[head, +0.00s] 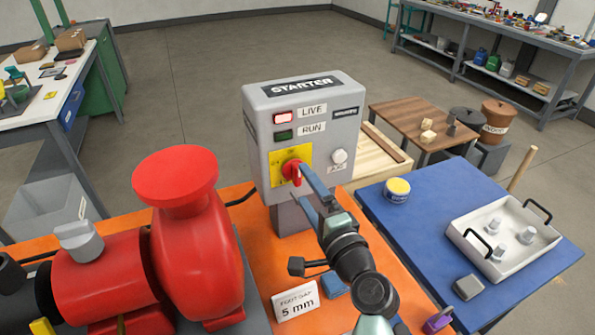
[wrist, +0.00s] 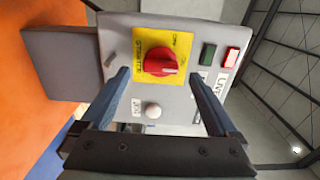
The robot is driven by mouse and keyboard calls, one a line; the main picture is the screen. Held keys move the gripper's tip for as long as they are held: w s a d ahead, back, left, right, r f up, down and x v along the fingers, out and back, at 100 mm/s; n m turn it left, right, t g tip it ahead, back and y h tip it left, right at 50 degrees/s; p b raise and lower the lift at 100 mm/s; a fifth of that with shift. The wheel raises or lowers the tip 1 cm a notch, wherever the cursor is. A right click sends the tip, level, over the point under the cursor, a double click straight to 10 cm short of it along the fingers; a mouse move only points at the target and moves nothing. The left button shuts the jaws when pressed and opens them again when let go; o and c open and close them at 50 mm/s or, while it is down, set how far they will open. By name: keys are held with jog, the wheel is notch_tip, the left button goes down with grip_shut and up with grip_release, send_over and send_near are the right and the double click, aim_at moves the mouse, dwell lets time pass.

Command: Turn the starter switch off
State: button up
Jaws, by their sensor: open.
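The starter box (head: 330,115) is a grey cabinet labelled STARTER. Its switch is a red rotary knob (head: 291,169) on a yellow plate, and it also shows in the wrist view (wrist: 160,62). The knob's raised grip looks roughly upright on the box. The LIVE lamp (head: 283,118) is bright red and the RUN lamp (head: 283,135) is dark green. My gripper (head: 299,181) is open at the front of the knob. In the wrist view its fingers (wrist: 164,74) stand on either side of the knob, with visible gaps and nothing held.
A red pump (head: 180,245) stands left of the box on the orange skid (head: 255,310). A white button (head: 339,156) sits right of the knob. A blue table (head: 410,225) with a tray (head: 462,232) is at right.

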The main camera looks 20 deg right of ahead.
aim_at(299, 178)
jog(key=shift+w+a, duration=0.1)
jog(key=shift+w, duration=2.5)
jog(key=shift+c, duration=0.2)
jog(key=c, duration=1.3)
jog(key=shift+c, duration=0.2)
